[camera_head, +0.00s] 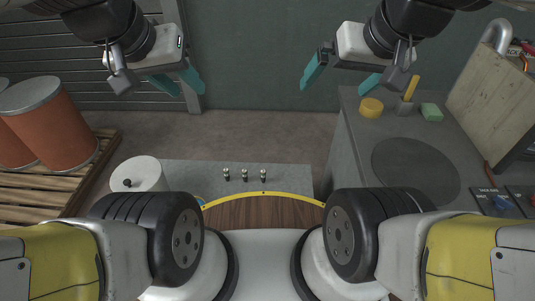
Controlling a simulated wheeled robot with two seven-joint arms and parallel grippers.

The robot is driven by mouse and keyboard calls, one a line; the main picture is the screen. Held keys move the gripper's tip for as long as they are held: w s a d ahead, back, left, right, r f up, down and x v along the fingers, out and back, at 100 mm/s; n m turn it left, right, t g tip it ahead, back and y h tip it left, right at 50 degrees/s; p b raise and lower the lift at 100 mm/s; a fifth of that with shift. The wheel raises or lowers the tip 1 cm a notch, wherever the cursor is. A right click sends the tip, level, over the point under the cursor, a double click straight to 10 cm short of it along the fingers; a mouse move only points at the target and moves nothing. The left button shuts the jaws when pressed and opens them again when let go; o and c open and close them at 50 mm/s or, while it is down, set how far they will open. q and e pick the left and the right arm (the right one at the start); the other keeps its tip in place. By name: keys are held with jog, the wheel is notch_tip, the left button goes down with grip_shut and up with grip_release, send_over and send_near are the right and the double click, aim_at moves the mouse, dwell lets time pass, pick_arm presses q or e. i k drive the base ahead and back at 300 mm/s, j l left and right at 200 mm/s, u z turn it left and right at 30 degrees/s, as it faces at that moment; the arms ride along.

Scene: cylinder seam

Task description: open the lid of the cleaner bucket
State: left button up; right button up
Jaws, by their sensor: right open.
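A white round bucket (146,170) with a pale lid and a small black knob (127,182) stands at the left end of a grey surface. Its lid looks seated on top, and its lower part is partly hidden by my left arm. My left gripper (188,92) is empty, above and to the right of the bucket in the picture, with its teal fingers apart. My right gripper (334,90) is open and empty, further right, well away from the bucket.
Three small dark-topped items (245,176) stand on the grey surface (215,169). Orange drums (50,125) sit on a wooden pallet (75,183) at left. The middle floor is clear.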

aim_at(139, 173)
jog(key=k+u, duration=0.1)
jog(key=u, duration=1.25)
jog(key=k+l+z, duration=0.2)
jog(key=l, duration=0.2)
jog(key=i, duration=0.1)
